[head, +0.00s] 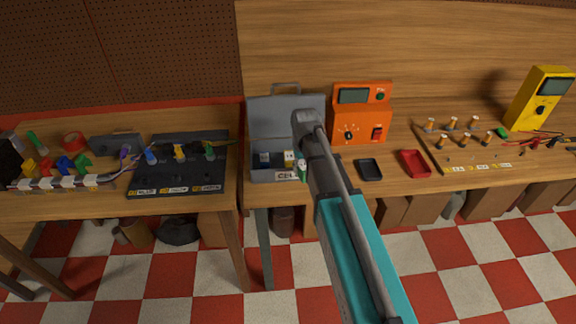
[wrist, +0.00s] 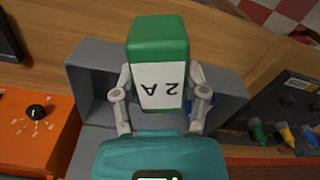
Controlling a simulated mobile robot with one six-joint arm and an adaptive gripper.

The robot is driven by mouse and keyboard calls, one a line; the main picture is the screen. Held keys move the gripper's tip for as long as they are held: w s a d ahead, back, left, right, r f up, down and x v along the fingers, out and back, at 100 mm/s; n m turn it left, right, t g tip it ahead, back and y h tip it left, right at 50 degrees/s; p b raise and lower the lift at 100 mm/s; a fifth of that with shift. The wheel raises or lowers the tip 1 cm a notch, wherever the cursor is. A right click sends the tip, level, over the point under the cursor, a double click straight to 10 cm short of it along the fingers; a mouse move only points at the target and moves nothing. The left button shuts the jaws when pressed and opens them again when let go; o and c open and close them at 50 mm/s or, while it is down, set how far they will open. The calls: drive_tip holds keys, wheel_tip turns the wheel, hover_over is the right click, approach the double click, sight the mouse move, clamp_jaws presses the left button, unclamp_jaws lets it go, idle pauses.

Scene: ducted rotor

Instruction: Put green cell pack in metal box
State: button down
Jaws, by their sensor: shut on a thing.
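The green cell pack, with a white label reading "2 A", is between my gripper's fingers (wrist: 163,92) in the wrist view; its green end (wrist: 160,38) points away from my palm. In the head view, a bit of the green cell pack (head: 302,173) shows at the end of my arm, in front of the metal box. The metal box (head: 264,122) is grey, with its lid raised and a label on its front. Light cell packs show inside it. My arm hides its right part. In the wrist view, the grey box (wrist: 88,72) lies behind the held pack.
An orange instrument (head: 361,122) stands right of the box. A black panel with coloured connectors (head: 178,182) is on the left table. A yellow meter (head: 541,98) stands far right.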

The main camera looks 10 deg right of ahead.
drive_tip(key=shift+w, duration=0.1)
drive_tip(key=w+d+r+m+p, duration=0.1)
drive_tip(key=w+d+m, duration=0.2)
drive_tip(key=w+d, duration=0.3)
drive_tip(key=w, duration=0.5)
drive_tip(key=shift+m, duration=0.3)
wheel_tip(320, 180, down, 6)
drive_tip(key=b, duration=0.6)
drive_tip(key=shift+f, duration=0.1)
drive_tip(key=shift+f+b, duration=1.85)
drive_tip(key=shift+b, duration=0.1)
drive_tip(key=shift+f, duration=0.15)
